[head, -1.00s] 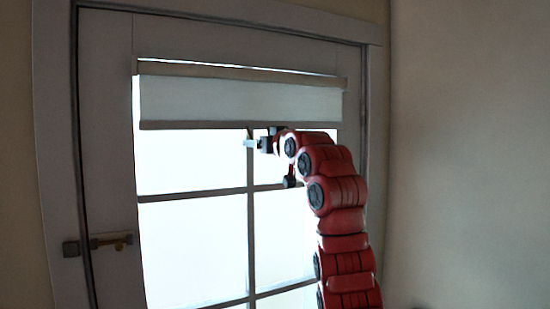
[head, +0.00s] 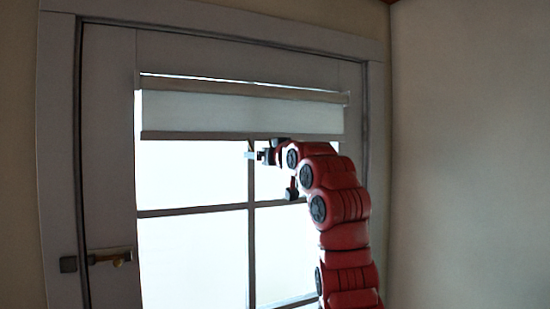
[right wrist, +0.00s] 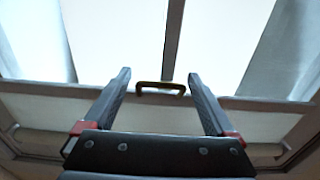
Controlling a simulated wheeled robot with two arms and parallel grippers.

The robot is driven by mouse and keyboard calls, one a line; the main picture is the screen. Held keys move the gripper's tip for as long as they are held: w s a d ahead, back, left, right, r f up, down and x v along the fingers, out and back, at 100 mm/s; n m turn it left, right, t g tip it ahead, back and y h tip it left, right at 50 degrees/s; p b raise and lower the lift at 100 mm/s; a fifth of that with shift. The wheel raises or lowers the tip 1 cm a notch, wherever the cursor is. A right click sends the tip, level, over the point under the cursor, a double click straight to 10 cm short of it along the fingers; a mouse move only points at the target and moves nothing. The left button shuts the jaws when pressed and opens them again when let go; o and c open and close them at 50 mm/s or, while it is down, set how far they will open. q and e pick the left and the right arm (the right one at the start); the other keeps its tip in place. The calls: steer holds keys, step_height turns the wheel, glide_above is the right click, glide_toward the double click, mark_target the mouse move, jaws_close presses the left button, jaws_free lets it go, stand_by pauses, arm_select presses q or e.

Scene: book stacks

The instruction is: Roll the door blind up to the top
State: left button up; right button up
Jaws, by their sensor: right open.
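The white door blind (head: 235,114) is partly rolled up, covering only the top part of the door's window below its top roller (head: 235,88). Its bottom rail (head: 200,135) crosses just above my right gripper (head: 253,155). A small dark handle (right wrist: 160,87) hangs at the middle of the rail. In the right wrist view my right gripper (right wrist: 158,76) is open, with one finger on each side of the handle. No finger visibly touches the handle. My left gripper is not in view.
The door has bright window panes (head: 190,175) split by dark bars. A door handle (head: 110,257) is at the lower left. A bare wall (head: 470,150) stands close on the right of the door frame.

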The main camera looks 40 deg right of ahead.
steer(key=b+v, duration=0.2)
steer(key=v, duration=1.5)
steer(key=shift+d, duration=0.1)
steer(key=shift+c, duration=0.2)
